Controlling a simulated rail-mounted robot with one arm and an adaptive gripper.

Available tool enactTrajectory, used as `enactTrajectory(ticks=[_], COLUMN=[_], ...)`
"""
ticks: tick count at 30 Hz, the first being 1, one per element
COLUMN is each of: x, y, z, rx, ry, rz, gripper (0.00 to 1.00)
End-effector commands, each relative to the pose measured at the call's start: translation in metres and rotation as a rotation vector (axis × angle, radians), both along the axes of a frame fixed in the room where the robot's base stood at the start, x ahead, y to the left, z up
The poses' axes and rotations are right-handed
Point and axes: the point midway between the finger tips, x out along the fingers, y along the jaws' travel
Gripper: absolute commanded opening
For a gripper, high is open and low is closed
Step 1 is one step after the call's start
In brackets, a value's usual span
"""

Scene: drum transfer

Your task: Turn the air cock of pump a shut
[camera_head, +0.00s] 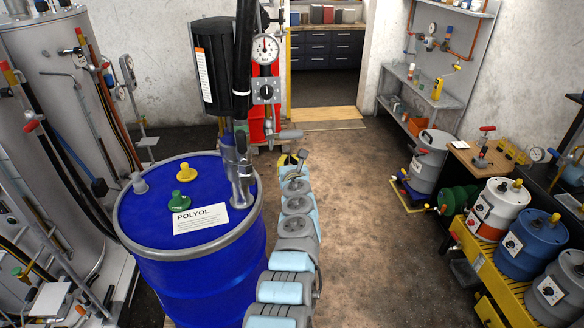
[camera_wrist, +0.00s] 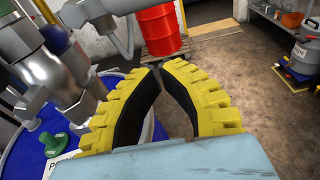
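A pump with a black upper body (camera_head: 222,75) and a silver lower tube (camera_head: 238,170) stands on a blue drum (camera_head: 200,285) labelled POLYOL. Beside it is a round gauge (camera_head: 265,49) above a grey box with a black knob (camera_head: 266,91). A grey bar-like part (camera_head: 287,135) sticks out below; I cannot tell whether it is the air cock. My gripper (camera_head: 291,158) is just below and beside that part. In the wrist view its yellow-backed fingers (camera_wrist: 161,68) are nearly tip to tip, with nothing seen between them. Silver pump fittings (camera_wrist: 60,68) are close on the left.
My arm rises along the drum's right side. A red drum (camera_wrist: 160,30) stands behind the gripper. Plugs, one yellow (camera_head: 186,172) and one green (camera_head: 178,201), sit on the blue drum's lid. The floor to the right is clear up to a yellow rack (camera_head: 480,262) with several drums.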

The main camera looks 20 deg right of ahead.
Motion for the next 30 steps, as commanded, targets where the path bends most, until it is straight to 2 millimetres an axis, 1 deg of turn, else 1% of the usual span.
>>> enactTrajectory(ticks=[1, 7, 13, 19, 25, 30], x=[-0.002, -0.013, -0.025, -0.036, -0.049, -0.056], y=[0.003, 0.004, 0.005, 0.008, 0.008, 0.009], z=[0.001, 0.008, 0.005, 0.01, 0.007, 0.01], rx=[-0.002, -0.007, -0.004, -0.006, -0.005, -0.003], ry=[0.001, -0.005, -0.001, -0.004, 0.002, -0.002], rz=[0.002, 0.002, 0.001, 0.003, 0.001, 0.001], gripper=[0.0, 0.0, 0.0, 0.0, 0.0, 0.0])
